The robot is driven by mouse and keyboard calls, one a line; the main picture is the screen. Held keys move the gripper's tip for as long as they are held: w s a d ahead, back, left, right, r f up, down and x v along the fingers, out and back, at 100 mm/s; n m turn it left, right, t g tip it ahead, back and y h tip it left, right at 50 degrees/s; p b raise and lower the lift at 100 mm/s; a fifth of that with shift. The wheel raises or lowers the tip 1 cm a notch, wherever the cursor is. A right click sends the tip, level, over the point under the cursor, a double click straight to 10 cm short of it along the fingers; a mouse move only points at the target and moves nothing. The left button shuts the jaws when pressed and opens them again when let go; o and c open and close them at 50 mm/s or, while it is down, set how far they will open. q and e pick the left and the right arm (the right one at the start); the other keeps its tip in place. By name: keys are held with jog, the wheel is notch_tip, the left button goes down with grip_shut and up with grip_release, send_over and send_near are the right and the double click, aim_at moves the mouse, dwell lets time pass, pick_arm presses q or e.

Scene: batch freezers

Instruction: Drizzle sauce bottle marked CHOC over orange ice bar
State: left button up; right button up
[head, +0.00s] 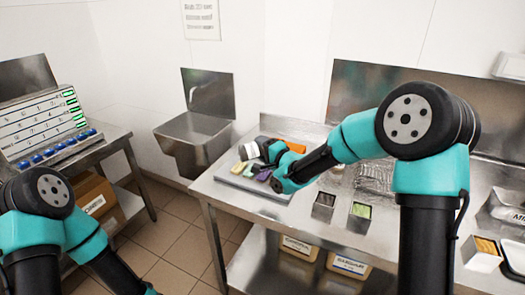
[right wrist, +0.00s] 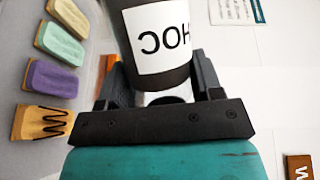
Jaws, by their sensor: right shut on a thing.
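My right gripper (right wrist: 150,85) is shut on a sauce bottle (right wrist: 160,35), whose white label shows part of CHOC upside down. In the head view the bottle (head: 249,151) is tipped over on its side above the grey board. In the right wrist view the orange ice bar (right wrist: 42,123) lies at the end of a row of bars and carries a dark zigzag of sauce. In the head view my right arm seems to hide this bar. The bottle's nozzle is not clear. My left arm is at lower left, its gripper out of view.
Purple (right wrist: 52,78), green (right wrist: 60,40) and yellow (right wrist: 68,16) bars lie beside the orange one. The grey board (head: 226,178) rests on a steel table. Small containers (head: 324,206) stand to its right. A sink (head: 195,135) is behind at left.

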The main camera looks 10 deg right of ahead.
jog(key=shift+r+n+g+h, duration=0.4)
jog(key=shift+r+n+h, duration=0.2)
jog(key=shift+r+n, duration=0.7)
jog(key=shift+n, duration=0.4)
jog(key=shift+r+n+g+h, duration=0.3)
jog(key=shift+r+n+h, duration=0.6)
jog(key=shift+r+n, duration=0.45)
jog(key=shift+f+n, duration=0.15)
jog(key=shift+n, duration=0.1)
jog(key=shift+r+n+h, duration=0.25)
jog(key=shift+n+h, duration=0.35)
jog(key=shift+r+n+h, duration=0.2)
jog(key=shift+n+h, duration=0.2)
jog(key=shift+n, duration=0.4)
jog(key=shift+r+n+h, duration=0.3)
jog(key=shift+n+h, duration=0.3)
jog(key=shift+n, duration=0.1)
